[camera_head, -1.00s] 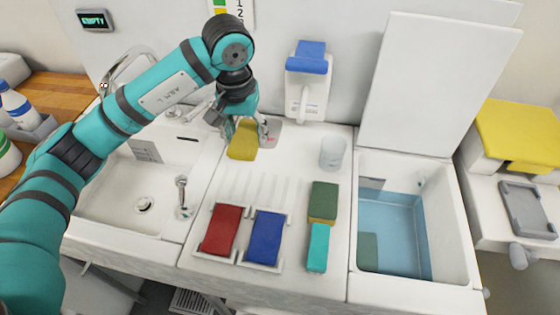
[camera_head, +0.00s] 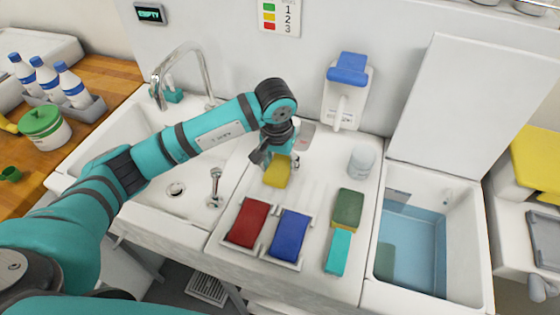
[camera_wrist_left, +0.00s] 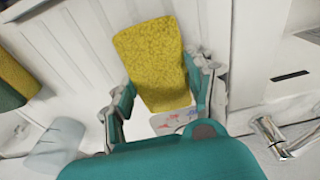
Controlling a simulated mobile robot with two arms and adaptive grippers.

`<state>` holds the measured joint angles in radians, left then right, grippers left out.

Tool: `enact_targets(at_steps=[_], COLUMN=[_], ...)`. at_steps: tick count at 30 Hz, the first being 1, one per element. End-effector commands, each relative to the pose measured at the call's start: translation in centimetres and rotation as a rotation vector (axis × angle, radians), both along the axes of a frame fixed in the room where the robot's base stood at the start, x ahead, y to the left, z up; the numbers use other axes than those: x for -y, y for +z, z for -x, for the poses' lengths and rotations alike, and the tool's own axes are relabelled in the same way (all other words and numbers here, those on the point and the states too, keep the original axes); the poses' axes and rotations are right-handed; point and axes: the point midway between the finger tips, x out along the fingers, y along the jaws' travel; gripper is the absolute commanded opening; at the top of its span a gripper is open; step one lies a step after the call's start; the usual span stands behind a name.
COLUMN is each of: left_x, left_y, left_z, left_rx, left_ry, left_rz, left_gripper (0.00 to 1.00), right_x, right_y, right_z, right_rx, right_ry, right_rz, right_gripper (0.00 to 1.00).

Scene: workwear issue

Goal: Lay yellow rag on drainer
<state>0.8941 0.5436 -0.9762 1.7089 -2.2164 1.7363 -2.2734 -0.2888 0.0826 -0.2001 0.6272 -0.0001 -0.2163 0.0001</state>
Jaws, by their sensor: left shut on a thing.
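The yellow rag (camera_head: 277,173) is a thick, textured yellow piece held in my left gripper (camera_head: 280,158), at the back left of the counter between the basins. In the left wrist view the yellow rag (camera_wrist_left: 155,65) lies between the two fingers (camera_wrist_left: 163,95), its far end sticking out past them. The drainer (camera_head: 308,194) is the white ribbed part of the counter, just in front of the rag. I cannot tell whether the rag touches it. My right gripper is not in view.
A red sponge (camera_head: 249,222) and a blue sponge (camera_head: 289,234) lie in holders in front of the ribs. A green piece (camera_head: 348,207), a teal piece (camera_head: 339,251) and a clear cup (camera_head: 362,161) stand to the right. A water-filled basin (camera_head: 412,247) is farther right.

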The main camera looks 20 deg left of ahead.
Motion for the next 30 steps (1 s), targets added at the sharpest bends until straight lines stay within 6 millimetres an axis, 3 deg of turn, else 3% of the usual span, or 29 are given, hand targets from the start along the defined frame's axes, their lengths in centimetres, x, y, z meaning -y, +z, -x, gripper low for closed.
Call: enact_targets(at_steps=[5,6,10,22,30], left_x=[0.0,0.0,0.0,0.0,0.0], left_y=[-0.4,-0.2,-0.2,0.5,5.6], left_z=[0.0,0.0,0.0,0.0,0.5], left_rx=[0.000,0.000,0.000,0.003,0.008], left_ry=[-0.001,-0.001,0.000,0.000,-0.001], left_rz=[0.000,0.000,0.000,0.000,0.000], left_gripper=[0.22,0.59,0.76,0.77,0.77], right_x=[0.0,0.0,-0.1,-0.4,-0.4], right_y=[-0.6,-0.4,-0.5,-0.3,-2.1], right_z=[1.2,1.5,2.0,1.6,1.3], right_rx=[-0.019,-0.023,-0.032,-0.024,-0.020], right_ry=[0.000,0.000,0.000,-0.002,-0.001], right_rz=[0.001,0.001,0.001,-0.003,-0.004], right_gripper=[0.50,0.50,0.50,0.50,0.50])
